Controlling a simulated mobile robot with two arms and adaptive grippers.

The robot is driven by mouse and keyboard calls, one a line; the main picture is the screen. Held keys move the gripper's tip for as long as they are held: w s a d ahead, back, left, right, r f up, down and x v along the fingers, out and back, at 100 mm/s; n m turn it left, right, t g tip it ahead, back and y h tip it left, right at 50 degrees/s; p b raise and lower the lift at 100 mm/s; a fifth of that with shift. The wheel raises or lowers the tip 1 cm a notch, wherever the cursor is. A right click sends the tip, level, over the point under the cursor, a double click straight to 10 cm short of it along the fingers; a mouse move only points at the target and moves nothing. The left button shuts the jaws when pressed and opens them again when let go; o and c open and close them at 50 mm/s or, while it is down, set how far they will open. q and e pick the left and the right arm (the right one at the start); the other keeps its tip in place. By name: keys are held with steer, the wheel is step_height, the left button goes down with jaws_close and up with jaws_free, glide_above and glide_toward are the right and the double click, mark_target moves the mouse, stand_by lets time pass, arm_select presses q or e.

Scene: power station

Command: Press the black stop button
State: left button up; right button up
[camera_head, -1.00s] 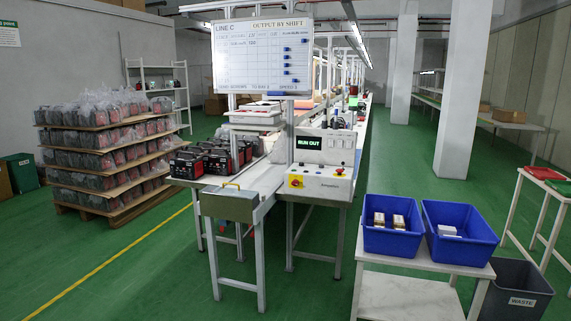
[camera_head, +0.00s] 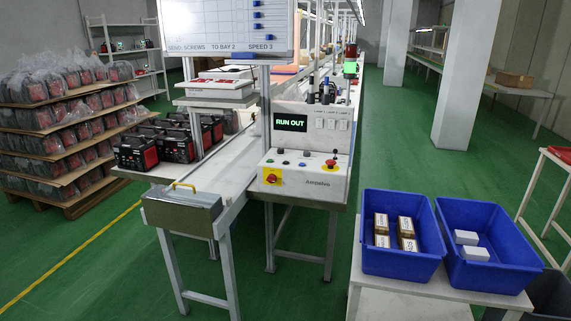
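The grey control box (camera_head: 305,182) stands at the near end of the conveyor line, below a dark screen (camera_head: 291,123) reading "RUN OUT" in green. Several small buttons sit on its sloped top, some blue and one dark; they are too small for me to tell surely which is the black stop button. A red mushroom button (camera_head: 331,163) is at the right of the top. A yellow plate with a red knob (camera_head: 272,177) is on the front left. Neither of my grippers shows in the head view.
A metal box with a yellow handle (camera_head: 182,208) ends the conveyor. Right of the panel, a white table (camera_head: 402,296) carries a left blue bin (camera_head: 398,262) with small boxes and a right blue bin (camera_head: 492,279) with white boxes. Green floor (camera_head: 310,285) lies open between.

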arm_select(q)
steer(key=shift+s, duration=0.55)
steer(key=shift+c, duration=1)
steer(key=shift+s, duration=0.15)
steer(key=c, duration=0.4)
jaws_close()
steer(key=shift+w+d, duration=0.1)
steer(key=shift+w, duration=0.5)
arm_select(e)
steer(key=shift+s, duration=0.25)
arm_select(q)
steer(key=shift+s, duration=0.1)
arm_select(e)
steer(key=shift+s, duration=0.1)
